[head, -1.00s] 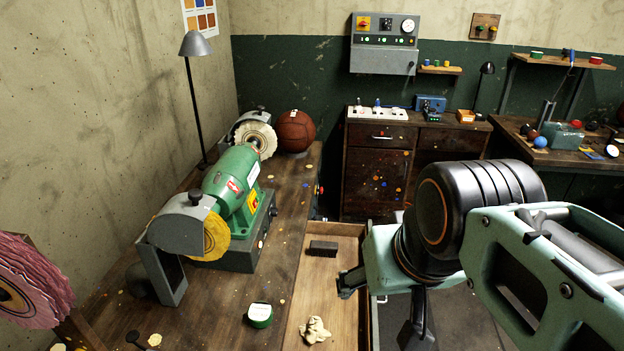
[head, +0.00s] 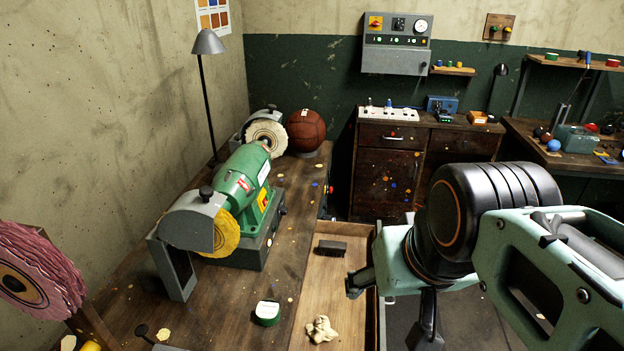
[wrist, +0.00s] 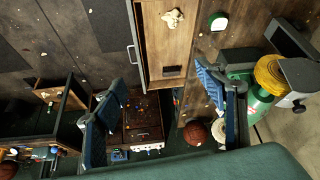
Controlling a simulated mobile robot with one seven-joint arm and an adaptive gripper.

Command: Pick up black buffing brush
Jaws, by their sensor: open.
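The black buffing brush (head: 330,248) is a small dark block lying in the open wooden drawer (head: 318,285), toward its far end. In the wrist view the brush (wrist: 171,71) shows near the drawer's end, between the lines of my two fingers. My gripper (head: 392,302) is open and empty, above and to the right of the drawer in the head view, apart from the brush. Its blue-padded fingers (wrist: 162,103) are spread wide in the wrist view. Nothing hides the brush.
A crumpled pale cloth (head: 321,329) lies in the drawer nearer me. A green-and-white tin (head: 267,312) sits on the bench to its left. The green buffing machine (head: 240,190) and a leather ball (head: 306,130) stand on the bench. A cabinet (head: 388,180) stands behind.

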